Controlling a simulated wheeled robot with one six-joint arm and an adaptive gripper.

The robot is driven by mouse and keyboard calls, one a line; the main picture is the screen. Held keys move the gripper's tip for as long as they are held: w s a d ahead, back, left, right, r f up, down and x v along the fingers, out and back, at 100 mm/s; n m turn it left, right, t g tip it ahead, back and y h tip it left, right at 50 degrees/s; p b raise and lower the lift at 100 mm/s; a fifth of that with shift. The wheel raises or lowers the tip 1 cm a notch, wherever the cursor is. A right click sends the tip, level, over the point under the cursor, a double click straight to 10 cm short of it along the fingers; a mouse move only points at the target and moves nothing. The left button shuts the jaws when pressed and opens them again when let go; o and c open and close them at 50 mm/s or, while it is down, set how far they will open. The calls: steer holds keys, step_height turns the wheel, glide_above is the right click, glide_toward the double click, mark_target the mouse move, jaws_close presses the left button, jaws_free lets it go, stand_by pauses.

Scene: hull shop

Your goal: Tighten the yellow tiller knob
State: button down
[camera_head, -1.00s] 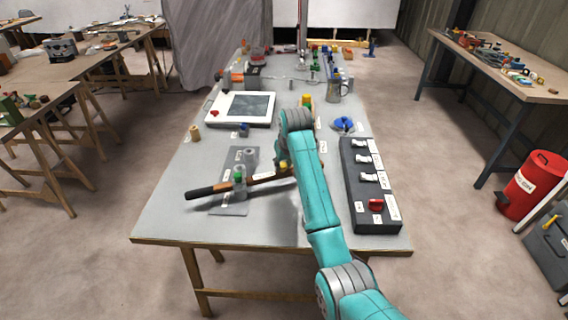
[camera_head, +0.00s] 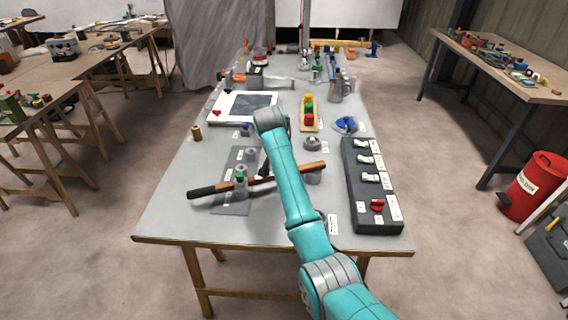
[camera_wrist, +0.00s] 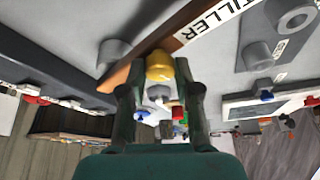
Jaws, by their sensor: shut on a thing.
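The tiller (camera_head: 232,185) is a long brown wooden bar with a black grip at its left end, lying across the front of the bench. In the wrist view the bar (camera_wrist: 150,47) carries a white TILLER label (camera_wrist: 210,22). The yellow tiller knob (camera_wrist: 159,66) sits at the bar's edge, between my fingertips. My gripper (camera_wrist: 160,82) is shut on the knob. In the head view my gripper (camera_head: 265,171) is at the middle of the tiller, partly behind my teal arm, and the knob is hidden there.
A grey post (camera_head: 313,175) stands at the tiller's right end. A dark plate (camera_head: 235,208) with grey sockets and a green-topped piece lies under the left part. A dark switch panel (camera_head: 360,195) stands to the right; a white-framed panel (camera_head: 215,108) lies behind.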

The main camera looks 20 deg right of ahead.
steer(key=shift+m, duration=0.3)
steer(key=shift+f, duration=0.1)
steer(key=c, duration=0.8)
jaws_free()
steer(key=v, duration=1.2)
steer(key=shift+a, duration=0.1)
